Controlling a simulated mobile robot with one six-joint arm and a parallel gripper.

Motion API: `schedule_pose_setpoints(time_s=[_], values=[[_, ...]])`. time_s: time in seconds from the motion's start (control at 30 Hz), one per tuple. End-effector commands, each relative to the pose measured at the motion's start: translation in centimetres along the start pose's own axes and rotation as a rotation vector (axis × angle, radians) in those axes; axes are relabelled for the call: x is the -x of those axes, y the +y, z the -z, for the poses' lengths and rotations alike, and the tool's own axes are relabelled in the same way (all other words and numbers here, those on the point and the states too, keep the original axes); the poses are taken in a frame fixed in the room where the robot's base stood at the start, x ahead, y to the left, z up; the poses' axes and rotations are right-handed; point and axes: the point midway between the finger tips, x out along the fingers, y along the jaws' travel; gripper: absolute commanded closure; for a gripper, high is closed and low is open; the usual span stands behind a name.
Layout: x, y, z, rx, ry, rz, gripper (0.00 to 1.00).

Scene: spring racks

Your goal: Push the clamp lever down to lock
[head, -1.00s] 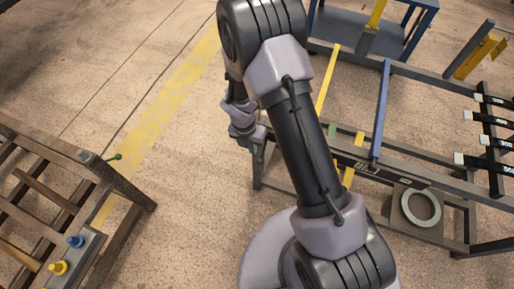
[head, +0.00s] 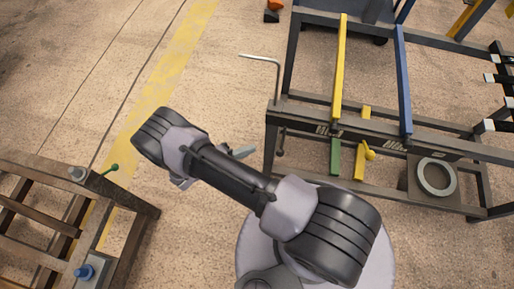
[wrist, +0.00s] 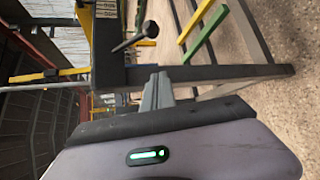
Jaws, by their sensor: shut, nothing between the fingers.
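My gripper (wrist: 157,92) shows in the wrist view as grey fingers close together, with nothing between them. Its tips lie near a dark rack bar (wrist: 205,73). In the head view a pale part of my gripper shows beside my arm, left of the right-hand rack; the fingertips are not clear there. A dark, short lever-like rod (wrist: 135,41) with a wider end sticks out near the rack corner, beyond the fingers and apart from them. A similar small dark part (head: 281,145) hangs by the rack's left post. I cannot tell for sure which part is the clamp lever.
The right-hand rack (head: 455,150) carries yellow (head: 341,70), blue (head: 404,80) and green (head: 335,157) bars. A bent silver rod (head: 277,80) stands at its left. Open floor lies between.

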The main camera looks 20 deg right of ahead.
Motion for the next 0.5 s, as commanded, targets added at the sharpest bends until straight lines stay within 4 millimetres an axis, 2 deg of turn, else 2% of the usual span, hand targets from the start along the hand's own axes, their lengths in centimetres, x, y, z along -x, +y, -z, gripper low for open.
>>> schedule_pose_setpoints(time_s=[0.43, 0.5], values=[[-9.5, -0.3, -0.1, 0.003, -0.006, 0.006, 1.00], [-8.6, -0.1, -1.4, 0.007, -0.001, 0.004, 1.00]])
